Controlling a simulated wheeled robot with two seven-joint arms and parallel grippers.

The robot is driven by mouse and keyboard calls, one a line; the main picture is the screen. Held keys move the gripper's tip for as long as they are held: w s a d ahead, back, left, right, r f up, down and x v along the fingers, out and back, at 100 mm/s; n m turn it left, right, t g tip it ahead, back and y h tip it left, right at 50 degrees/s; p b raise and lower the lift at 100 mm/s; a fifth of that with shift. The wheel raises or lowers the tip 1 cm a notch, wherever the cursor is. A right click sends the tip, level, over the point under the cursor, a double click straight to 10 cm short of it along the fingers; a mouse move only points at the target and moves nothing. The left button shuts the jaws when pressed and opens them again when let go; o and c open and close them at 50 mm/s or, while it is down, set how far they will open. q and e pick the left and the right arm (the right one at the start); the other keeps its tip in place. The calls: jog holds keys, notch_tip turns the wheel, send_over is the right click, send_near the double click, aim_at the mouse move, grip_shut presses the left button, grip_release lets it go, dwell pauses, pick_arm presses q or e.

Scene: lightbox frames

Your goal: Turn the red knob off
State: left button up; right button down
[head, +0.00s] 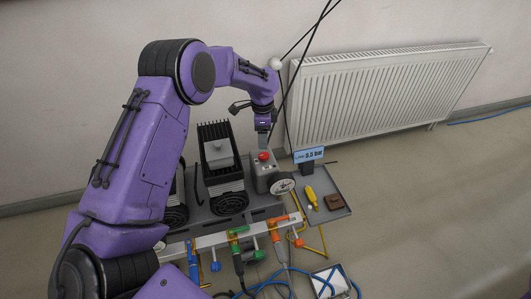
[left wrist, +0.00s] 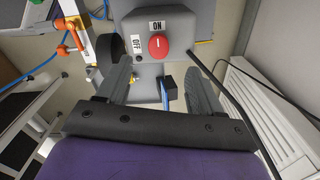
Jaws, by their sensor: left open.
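The red knob (head: 264,155) sits on top of a grey box (head: 266,180) on the bench. In the left wrist view the red knob (left wrist: 158,45) is round with a pale line on its face. An "ON" label (left wrist: 156,26) and an "OFF" label (left wrist: 137,43) lie beside it on the grey box. My left gripper (head: 264,135) is above the box in the head view. In the left wrist view its two fingers (left wrist: 160,78) are spread apart, with the knob ahead of them and nothing held between them. My right gripper is not in view.
A round gauge (head: 283,183) stands beside the box. A grey tray (head: 322,190) holds a yellow tool and a brown item. A blue display (head: 308,155) stands behind it. Black finned equipment (head: 218,150) is to the left. A white radiator (head: 380,95) lines the wall. Black cables pass near the gripper.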

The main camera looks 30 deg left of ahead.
aim_at(263, 155)
pick_arm(q)
notch_tip(263, 155, down, 8)
jog(key=shift+s+f+b, duration=0.1)
jog(key=shift+f+b, duration=0.05)
jog(key=shift+b, duration=0.15)
jog(key=c, duration=1.1)
